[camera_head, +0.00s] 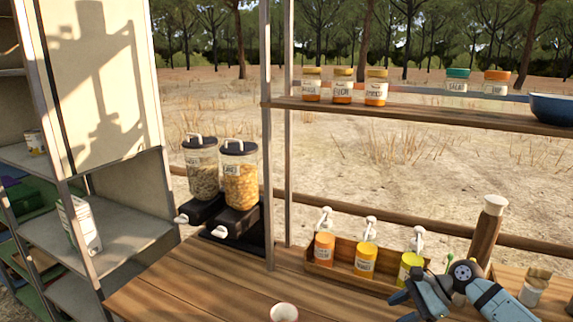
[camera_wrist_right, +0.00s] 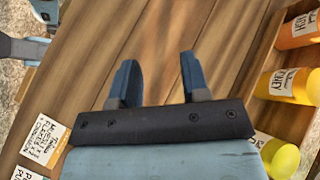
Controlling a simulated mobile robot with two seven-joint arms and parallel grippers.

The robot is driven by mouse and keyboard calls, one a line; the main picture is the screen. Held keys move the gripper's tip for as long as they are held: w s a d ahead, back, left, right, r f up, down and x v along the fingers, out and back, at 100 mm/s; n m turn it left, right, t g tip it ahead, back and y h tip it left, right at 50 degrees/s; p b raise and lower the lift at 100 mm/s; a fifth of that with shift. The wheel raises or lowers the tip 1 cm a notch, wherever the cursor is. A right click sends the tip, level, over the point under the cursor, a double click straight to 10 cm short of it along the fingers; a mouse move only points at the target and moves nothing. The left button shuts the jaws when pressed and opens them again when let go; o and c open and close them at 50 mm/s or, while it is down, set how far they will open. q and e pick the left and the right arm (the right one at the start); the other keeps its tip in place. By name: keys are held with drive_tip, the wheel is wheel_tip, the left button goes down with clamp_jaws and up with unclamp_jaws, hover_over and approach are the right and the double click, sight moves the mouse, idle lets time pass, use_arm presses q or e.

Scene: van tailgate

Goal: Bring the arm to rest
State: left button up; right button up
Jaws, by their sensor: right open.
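My right arm (camera_head: 495,300) comes in from the lower right in the head view. Its gripper (camera_head: 412,298) is low over the wooden counter (camera_head: 190,285), in front of the condiment rack. In the right wrist view the two blue fingers of the gripper (camera_wrist_right: 160,78) stand apart with only counter boards (camera_wrist_right: 225,45) between them. The gripper is open and empty. My left gripper does not show in the head view. Blue-grey parts at the top left of the wrist view are too cut off to identify.
A wooden rack (camera_head: 343,282) of sauce bottles stands close by the right gripper. A tall wooden mill (camera_head: 486,232) and a small jar (camera_head: 535,287) stand behind and right. A cup (camera_head: 284,312) is at the front. Two dispensers (camera_head: 240,180) stand left. Cards (camera_wrist_right: 45,142) lie on the counter.

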drive_tip(key=s+a+m+t+y+p, duration=0.3)
drive_tip(key=s+a+m+t+y, duration=0.55)
drive_tip(key=m, duration=1.25)
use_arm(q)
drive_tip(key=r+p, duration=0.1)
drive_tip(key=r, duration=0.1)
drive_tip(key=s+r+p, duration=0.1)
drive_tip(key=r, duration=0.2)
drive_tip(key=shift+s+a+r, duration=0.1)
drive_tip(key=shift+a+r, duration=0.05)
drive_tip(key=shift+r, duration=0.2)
use_arm(e)
drive_tip(key=s+f+m+h, duration=0.4)
drive_tip(key=s+m+h, duration=0.1)
drive_tip(key=m, duration=0.6)
drive_tip(key=s+a+f+m+h, duration=0.1)
drive_tip(key=s+f+m+h, duration=0.4)
drive_tip(key=s+m, duration=0.3)
drive_tip(key=s+a+f+m+t+h, duration=0.1)
drive_tip(key=s+f+m+h, duration=0.3)
drive_tip(key=m, duration=0.9)
drive_tip(key=s+h, duration=0.1)
drive_tip(key=s, duration=0.2)
drive_tip(key=shift+f+m, duration=0.2)
drive_tip(key=shift+m, duration=0.1)
drive_tip(key=shift+h, duration=0.25)
